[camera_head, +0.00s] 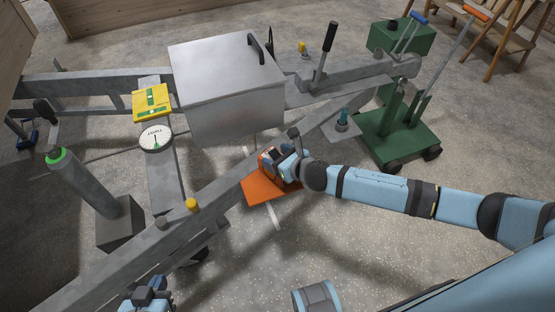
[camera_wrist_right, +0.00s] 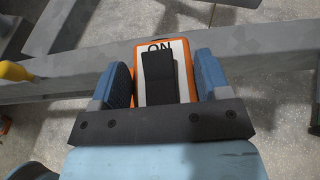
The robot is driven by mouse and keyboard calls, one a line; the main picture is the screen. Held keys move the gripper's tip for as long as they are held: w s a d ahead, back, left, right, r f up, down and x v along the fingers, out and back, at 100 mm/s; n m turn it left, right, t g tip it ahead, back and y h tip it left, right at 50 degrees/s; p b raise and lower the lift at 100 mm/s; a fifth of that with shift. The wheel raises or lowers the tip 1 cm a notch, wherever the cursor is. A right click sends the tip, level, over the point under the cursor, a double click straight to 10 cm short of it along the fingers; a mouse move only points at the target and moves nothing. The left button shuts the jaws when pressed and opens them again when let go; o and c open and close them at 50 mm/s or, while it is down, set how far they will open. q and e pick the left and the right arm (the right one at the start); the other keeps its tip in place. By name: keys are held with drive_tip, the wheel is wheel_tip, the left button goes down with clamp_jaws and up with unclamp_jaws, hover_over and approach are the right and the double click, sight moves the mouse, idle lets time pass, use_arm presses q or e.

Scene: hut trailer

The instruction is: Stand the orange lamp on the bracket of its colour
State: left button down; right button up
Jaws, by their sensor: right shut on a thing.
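The orange lamp (camera_wrist_right: 140,82) sits between the two blue fingers of my right gripper (camera_wrist_right: 164,72), which is shut on it. In the wrist view it has an orange rim, a white face with lettering and a dark block. In the head view the lamp (camera_head: 264,161) is partly hidden by my right gripper (camera_head: 277,161). The flat orange bracket (camera_head: 262,189) juts from the near side of the grey diagonal beam, just below the lamp. I cannot tell whether they touch. My left gripper (camera_head: 147,297) is at the bottom edge, partly cut off, away from the lamp.
A large grey box (camera_head: 225,80) stands behind. A yellow level (camera_head: 152,101), a round dial (camera_head: 156,137), a green-topped cylinder (camera_head: 88,182) and a green cart (camera_head: 396,130) surround it.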

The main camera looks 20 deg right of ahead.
drive_tip(key=shift+f, duration=0.25)
drive_tip(key=shift+f, duration=0.2)
drive_tip(key=o, duration=1.3)
drive_tip(key=shift+r, duration=0.15)
